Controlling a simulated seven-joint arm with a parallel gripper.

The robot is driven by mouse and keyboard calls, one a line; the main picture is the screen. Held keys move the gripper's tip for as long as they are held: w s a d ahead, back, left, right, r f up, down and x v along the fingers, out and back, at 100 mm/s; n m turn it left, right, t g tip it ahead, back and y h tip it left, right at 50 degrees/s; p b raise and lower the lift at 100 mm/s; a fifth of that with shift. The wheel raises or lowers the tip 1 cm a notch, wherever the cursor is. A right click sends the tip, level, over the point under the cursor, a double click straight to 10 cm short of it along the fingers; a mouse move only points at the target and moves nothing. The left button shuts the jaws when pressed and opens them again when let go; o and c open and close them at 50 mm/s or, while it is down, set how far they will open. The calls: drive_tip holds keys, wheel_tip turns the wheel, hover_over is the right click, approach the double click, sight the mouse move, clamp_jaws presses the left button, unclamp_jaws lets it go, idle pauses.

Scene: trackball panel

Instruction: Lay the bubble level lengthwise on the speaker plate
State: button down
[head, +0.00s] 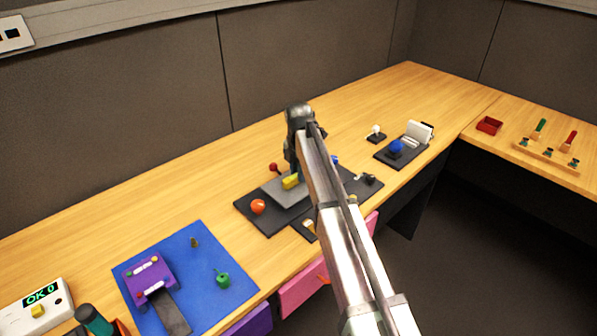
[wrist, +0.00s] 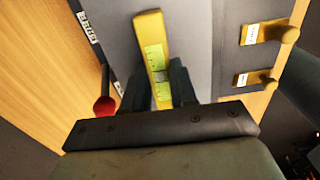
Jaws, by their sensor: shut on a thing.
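The bubble level is a yellow bar with a green vial; it shows in the wrist view (wrist: 154,45) and, partly covered, in the head view (head: 290,182). My gripper (wrist: 158,82) is shut on it, a dark finger on each side of the bar. In the head view my gripper (head: 293,174) is over the grey plate (head: 271,188), which I take for the speaker plate. The plate sits on the dark panel (head: 262,226). The grey surface also shows around the bar in the wrist view (wrist: 190,40). Whether the level touches the plate cannot be told.
A red-tipped lever (wrist: 105,103) stands close left of my gripper. Two yellow knobs (wrist: 262,33) (wrist: 254,78) are to the right. An orange-red ball (head: 258,206) sits on the panel's left part. A blue mat (head: 205,255) lies further left. My arm hides part of the panel.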

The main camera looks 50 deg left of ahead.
drive_tip(key=c, duration=0.8)
unclamp_jaws()
wheel_tip(320, 180, up, 14)
